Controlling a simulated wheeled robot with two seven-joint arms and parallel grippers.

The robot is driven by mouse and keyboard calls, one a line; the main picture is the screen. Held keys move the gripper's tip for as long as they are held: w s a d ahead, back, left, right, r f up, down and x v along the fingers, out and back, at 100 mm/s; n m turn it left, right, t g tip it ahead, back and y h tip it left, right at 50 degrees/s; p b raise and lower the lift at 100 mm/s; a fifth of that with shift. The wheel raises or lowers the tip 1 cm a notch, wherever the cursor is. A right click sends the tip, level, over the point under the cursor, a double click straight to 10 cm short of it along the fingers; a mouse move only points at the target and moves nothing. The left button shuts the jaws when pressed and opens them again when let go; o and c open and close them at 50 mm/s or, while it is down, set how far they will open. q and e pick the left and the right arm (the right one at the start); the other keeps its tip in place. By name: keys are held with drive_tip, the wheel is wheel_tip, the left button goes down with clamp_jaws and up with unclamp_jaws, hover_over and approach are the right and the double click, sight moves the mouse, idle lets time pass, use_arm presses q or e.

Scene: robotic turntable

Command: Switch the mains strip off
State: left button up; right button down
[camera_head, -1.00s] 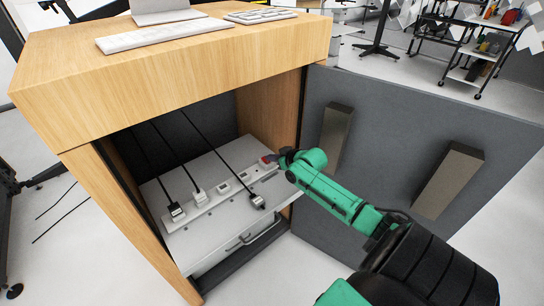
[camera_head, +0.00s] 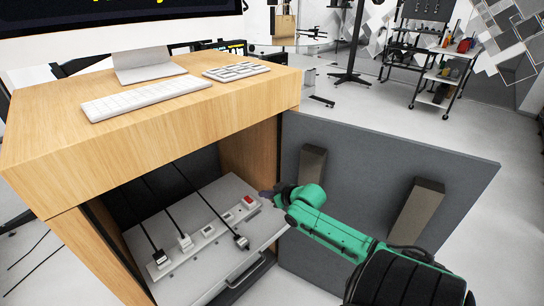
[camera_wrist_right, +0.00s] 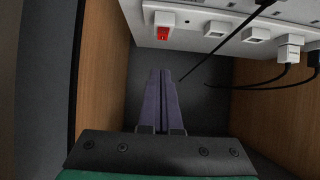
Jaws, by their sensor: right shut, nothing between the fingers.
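The white mains strip (camera_head: 220,222) lies on the shelf inside the wooden cabinet, with a red rocker switch (camera_head: 248,200) at its right end. The switch also shows bright red in the right wrist view (camera_wrist_right: 163,33); I cannot tell which way it is tilted. My right gripper (camera_head: 266,193) is just right of the switch, apart from it. In the right wrist view its purple fingers (camera_wrist_right: 160,74) are closed together and empty, pointing toward the strip, with the switch beyond the tips. My left gripper is in neither view.
Two plugs (camera_head: 184,242) sit in the strip's left part. A loose plug (camera_head: 241,242) on a black cable lies in front of the strip. The grey door (camera_head: 372,185) stands open beside my right arm. A keyboard (camera_head: 140,98) lies on the cabinet top.

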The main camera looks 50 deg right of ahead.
drive_tip(key=s, duration=0.1)
drive_tip(key=s+r, duration=0.1)
drive_tip(key=s, duration=0.1)
drive_tip(key=shift+s, duration=0.1)
drive_tip(key=shift+a+f, duration=0.1)
idle(0.3)
